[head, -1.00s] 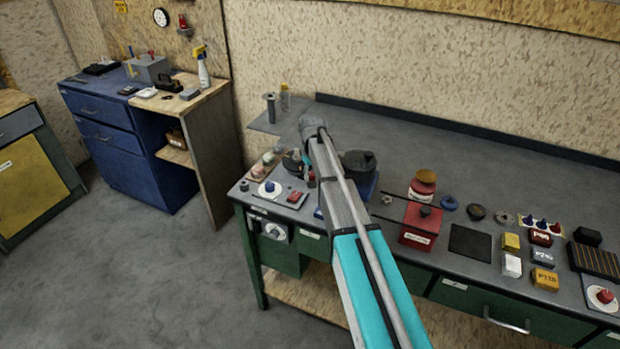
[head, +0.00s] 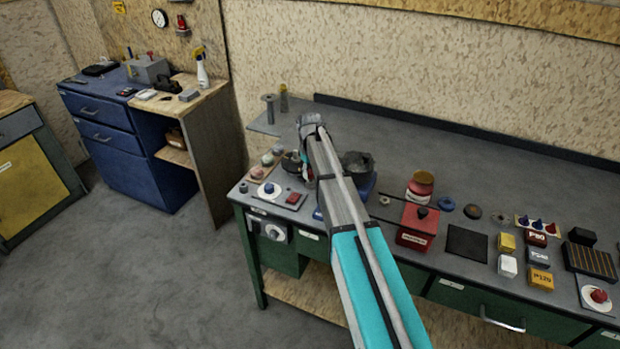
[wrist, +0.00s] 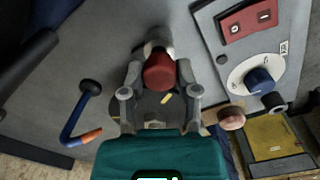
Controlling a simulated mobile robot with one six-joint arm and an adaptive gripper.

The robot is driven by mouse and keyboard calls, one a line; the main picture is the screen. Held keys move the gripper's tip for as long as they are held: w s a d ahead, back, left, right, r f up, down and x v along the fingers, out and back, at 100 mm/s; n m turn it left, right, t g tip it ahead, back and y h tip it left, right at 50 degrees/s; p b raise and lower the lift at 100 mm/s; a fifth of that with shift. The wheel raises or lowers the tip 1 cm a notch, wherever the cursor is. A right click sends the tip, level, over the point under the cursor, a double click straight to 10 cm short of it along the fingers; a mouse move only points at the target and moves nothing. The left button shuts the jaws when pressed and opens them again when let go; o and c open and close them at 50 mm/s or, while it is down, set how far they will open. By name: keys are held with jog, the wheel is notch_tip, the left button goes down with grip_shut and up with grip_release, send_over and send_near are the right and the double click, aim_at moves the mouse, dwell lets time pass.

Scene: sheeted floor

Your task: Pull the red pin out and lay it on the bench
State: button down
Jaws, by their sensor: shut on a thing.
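The red pin (wrist: 158,72) shows in the wrist view as a rounded red head between my two fingers. My gripper (wrist: 159,76) is shut on it. A grey rounded part lies just beyond the red head; the pin's shaft is hidden, so I cannot tell how far it sits in anything. In the head view my arm largely covers the gripper, which is low over the left end of the bench (head: 400,140). The bench top is grey, on a green frame.
A blue dial on a white disc (wrist: 260,80) and a red switch box (wrist: 250,18) are close to the gripper. A blue hooked rod (wrist: 80,112) has an orange tip. A dark pot (head: 358,163) and red box (head: 418,222) stand right of my arm. The bench's back is clear.

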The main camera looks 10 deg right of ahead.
aim_at(311, 171)
jog(key=shift+r+p, duration=1.7)
jog(key=shift+r, duration=0.1)
jog(key=shift+r+p, duration=1.9)
jog(key=s+a+r+p, duration=0.1)
jog(key=s+r+p, duration=0.1)
jog(key=s, duration=1)
jog(key=s+a+r+p, duration=0.1)
jog(key=s+r+p, duration=0.1)
jog(key=s, duration=1)
jog(key=shift+s+a, duration=0.3)
jog(key=shift+a, duration=0.05)
jog(key=w+f+b, duration=0.3)
jog(key=w, duration=0.1)
jog(key=w+f+b, duration=0.3)
jog(key=w, duration=0.1)
jog(key=w+f+b, duration=0.3)
jog(key=w, duration=0.2)
jog(key=shift+w+a, duration=0.1)
jog(key=shift+a, duration=0.1)
